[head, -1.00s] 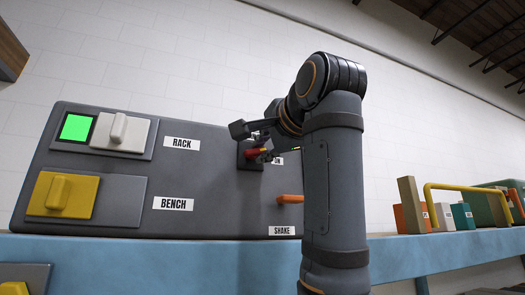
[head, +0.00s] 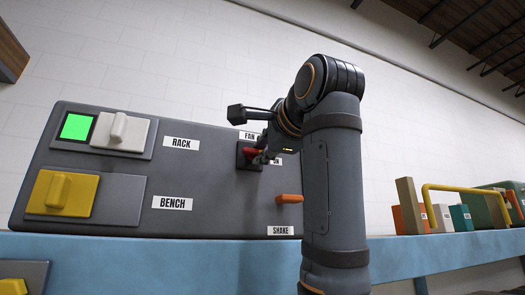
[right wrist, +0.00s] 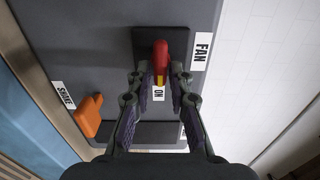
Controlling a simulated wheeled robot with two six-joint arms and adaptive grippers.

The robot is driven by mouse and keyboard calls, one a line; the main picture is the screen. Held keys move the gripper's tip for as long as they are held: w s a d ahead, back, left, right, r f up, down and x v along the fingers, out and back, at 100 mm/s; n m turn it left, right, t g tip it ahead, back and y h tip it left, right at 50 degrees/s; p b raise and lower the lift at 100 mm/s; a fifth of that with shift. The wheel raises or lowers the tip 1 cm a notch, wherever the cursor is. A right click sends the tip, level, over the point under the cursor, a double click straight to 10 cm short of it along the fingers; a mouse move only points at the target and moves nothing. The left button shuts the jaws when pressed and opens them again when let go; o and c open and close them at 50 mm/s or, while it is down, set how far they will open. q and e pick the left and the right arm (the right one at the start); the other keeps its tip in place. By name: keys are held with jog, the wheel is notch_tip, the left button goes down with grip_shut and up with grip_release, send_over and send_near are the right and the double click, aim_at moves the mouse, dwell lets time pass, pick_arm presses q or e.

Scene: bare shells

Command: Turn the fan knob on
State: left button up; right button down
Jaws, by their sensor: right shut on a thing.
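The red fan knob (head: 249,153) sits on a dark square plate on the grey panel, below the FAN label (head: 249,135). In the right wrist view the knob (right wrist: 160,58) has a yellow mark at its lower end, and that end points toward the ON label (right wrist: 159,94). My right gripper (head: 258,156) is at the knob. In the right wrist view its fingertips (right wrist: 160,74) are shut on the knob from both sides. In the head view the arm hides part of the ON label. My left gripper is not in view.
An orange lever (head: 289,198) juts out above the SHAKE label (head: 281,231). White RACK (head: 119,132) and yellow BENCH (head: 63,193) switches are at left; a green light (head: 75,127) is lit. Boxes and a yellow handle (head: 475,189) stand at right on the blue bench (head: 150,262).

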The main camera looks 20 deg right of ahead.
jog(key=shift+f, duration=0.15)
jog(key=c, duration=1.4)
grip_release()
jog(key=shift+o, duration=0.2)
jog(key=s, duration=0.7)
jog(key=shift+s, duration=0.3)
jog(key=shift+w, duration=0.15)
jog(key=shift+d, duration=0.1)
